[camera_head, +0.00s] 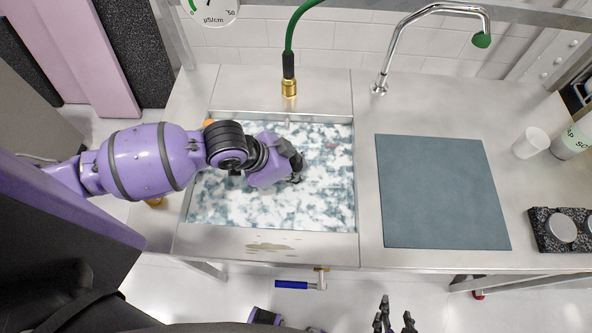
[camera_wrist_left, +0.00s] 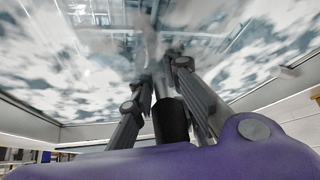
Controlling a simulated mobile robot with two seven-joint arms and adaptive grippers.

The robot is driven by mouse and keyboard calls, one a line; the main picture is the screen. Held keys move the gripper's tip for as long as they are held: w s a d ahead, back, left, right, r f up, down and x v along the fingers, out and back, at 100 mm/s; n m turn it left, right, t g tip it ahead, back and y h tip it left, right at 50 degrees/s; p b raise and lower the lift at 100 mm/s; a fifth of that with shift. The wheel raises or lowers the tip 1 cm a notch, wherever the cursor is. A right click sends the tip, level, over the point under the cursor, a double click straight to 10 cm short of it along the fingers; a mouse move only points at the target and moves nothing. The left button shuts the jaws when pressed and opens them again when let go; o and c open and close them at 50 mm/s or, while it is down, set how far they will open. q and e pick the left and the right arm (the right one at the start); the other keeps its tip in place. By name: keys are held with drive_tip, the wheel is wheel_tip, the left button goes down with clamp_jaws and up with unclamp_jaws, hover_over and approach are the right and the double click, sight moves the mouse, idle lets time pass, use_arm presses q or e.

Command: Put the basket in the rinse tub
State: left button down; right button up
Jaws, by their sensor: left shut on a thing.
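The rinse tub (camera_head: 343,243) is sunk in the steel bench, and white and blue-grey foam covers its water. My left gripper (camera_head: 296,168) is over the middle of the tub, low at the foam. In the left wrist view its fingers (camera_wrist_left: 166,82) are close together, with a dark round piece (camera_wrist_left: 171,120) between them, shut on what seems to be the basket. The basket itself cannot be made out; foam, gripper and blur hide it. My right gripper (camera_head: 396,312) is at the bottom edge of the head view, fingers apart and empty, in front of the bench.
A green hose with a brass nozzle (camera_head: 289,88) hangs behind the tub. A blue-grey mat (camera_head: 440,190) lies bare to the right. Beyond it are a tap (camera_head: 383,70), a white cup (camera_head: 530,143), a soap bottle (camera_head: 575,140) and a dark block with round lids (camera_head: 560,229).

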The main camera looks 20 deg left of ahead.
use_arm(q)
drive_tip(key=c, duration=2)
unclamp_jaws()
drive_tip(key=o, duration=0.4)
use_arm(e)
drive_tip(key=shift+s+f, duration=0.1)
drive_tip(key=shift+s, duration=0.2)
use_arm(q)
drive_tip(key=shift+o, duration=0.2)
drive_tip(key=p+v, duration=0.1)
drive_tip(key=v, duration=1.1)
use_arm(e)
drive_tip(key=shift+w+d+r, duration=0.1)
drive_tip(key=shift+w+r, duration=0.1)
drive_tip(key=shift+r, duration=0.45)
